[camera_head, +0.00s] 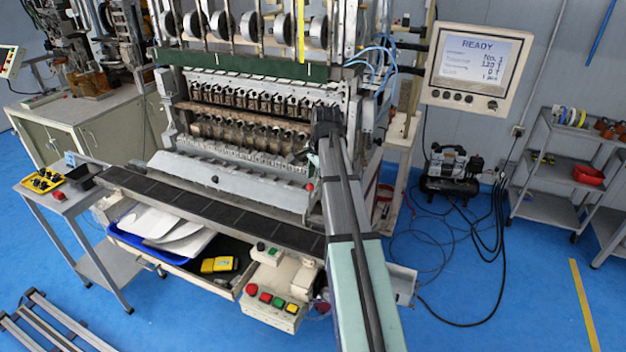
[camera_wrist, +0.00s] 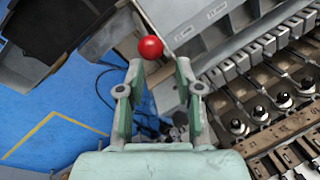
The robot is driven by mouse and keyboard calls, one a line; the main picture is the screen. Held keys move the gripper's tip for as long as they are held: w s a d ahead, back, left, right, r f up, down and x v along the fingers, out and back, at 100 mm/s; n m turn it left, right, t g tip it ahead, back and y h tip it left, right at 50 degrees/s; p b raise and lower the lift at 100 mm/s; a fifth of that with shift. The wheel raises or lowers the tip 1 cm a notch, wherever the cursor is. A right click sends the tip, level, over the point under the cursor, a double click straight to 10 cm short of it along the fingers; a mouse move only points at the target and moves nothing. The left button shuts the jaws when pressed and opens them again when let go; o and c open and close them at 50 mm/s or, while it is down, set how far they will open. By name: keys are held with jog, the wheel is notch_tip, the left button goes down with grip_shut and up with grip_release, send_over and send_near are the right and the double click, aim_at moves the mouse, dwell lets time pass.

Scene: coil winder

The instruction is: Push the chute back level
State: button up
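The chute appears to be the long pale grey panel (camera_head: 230,180) along the front of the coil winder, sloping down toward the front. A red ball knob (camera_head: 310,187) shows at its right end, partly beside my arm. In the wrist view the red knob (camera_wrist: 150,47) is just beyond my fingertips, and the grey panel (camera_wrist: 185,15) lies behind it. My gripper (camera_wrist: 159,68) is open, its two fingers apart with nothing between them. I cannot tell whether a finger touches the knob. My arm hides part of the winder's right side in the head view.
A row of winding spindles (camera_wrist: 258,112) lies close right of my gripper. Below the chute are a dark belt (camera_head: 210,210), an open drawer with a blue tray (camera_head: 122,236), and a button box (camera_head: 272,300). A monitor (camera_head: 470,66) stands right.

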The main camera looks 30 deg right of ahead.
jog(key=w+d+r+p, duration=0.1)
jog(key=d+r, duration=0.3)
jog(key=r, duration=0.6)
jog(key=shift+d+r+p, duration=0.35)
jog(key=shift+d+p, duration=0.05)
jog(key=shift+p, duration=0.45)
dwell(0.6)
jog(key=v, duration=1.2)
